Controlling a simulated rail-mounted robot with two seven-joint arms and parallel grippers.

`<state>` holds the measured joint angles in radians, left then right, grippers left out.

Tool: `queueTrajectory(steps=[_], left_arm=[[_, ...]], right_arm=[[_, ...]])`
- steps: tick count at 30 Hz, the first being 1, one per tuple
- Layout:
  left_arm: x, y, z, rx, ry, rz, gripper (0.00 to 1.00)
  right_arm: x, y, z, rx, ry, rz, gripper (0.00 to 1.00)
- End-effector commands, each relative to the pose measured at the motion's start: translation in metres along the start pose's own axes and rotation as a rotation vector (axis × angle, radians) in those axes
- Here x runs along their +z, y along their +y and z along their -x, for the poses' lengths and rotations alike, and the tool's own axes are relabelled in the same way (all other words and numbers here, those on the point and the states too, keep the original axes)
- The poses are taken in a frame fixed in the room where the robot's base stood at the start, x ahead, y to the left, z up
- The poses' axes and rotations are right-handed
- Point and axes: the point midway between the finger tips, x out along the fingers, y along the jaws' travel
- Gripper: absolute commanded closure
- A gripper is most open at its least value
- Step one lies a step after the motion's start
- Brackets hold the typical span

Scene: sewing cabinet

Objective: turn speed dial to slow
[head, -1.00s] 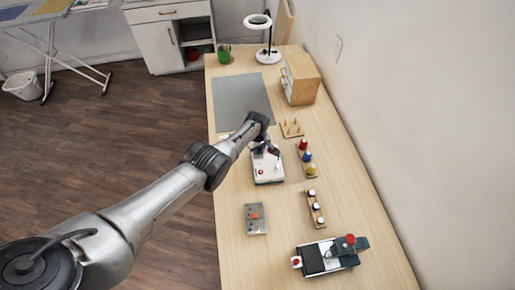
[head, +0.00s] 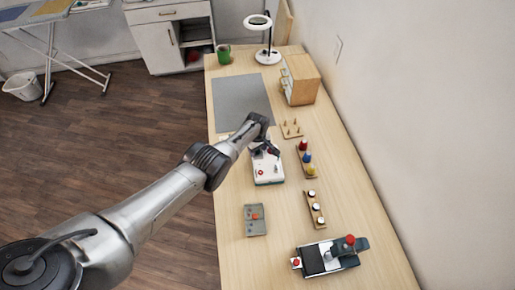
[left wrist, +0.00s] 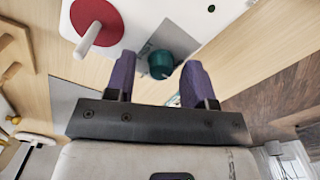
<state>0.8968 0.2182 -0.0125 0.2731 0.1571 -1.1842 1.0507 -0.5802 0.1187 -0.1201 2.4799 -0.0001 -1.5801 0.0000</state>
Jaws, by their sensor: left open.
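A white machine with a teal base (head: 268,172) stands on the long wooden table. In the left wrist view its white face (left wrist: 190,15) carries a teal knob (left wrist: 160,62) and a red disc with a pale handle (left wrist: 92,18). My left gripper (left wrist: 158,72) is open, its two purple fingers on either side of the teal knob with a gap on each side. I cannot tell whether the fingertips reach down around it. In the head view the left gripper (head: 268,149) is over the machine's far end and covers part of it. My right gripper is not in view.
A grey mat (head: 240,100) lies beyond the machine. A spool rack (head: 307,158), a peg board (head: 291,129) and a wooden drawer box (head: 300,80) stand to the right. A grey box (head: 255,220) and a black-and-white device (head: 330,257) are nearer.

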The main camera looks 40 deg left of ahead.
Motion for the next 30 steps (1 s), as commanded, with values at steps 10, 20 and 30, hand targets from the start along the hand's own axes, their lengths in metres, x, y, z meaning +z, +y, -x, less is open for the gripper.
queueTrajectory(steps=[10,20,30], left_arm=[[0.0,0.0,0.029,0.001,0.0,0.0,0.51],[0.0,0.0,0.085,0.001,0.001,-0.001,0.51],[0.0,0.0,0.128,0.001,0.0,0.001,0.51]], right_arm=[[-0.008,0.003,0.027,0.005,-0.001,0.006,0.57],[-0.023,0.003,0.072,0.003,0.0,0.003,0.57],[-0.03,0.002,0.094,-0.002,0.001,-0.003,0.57]])
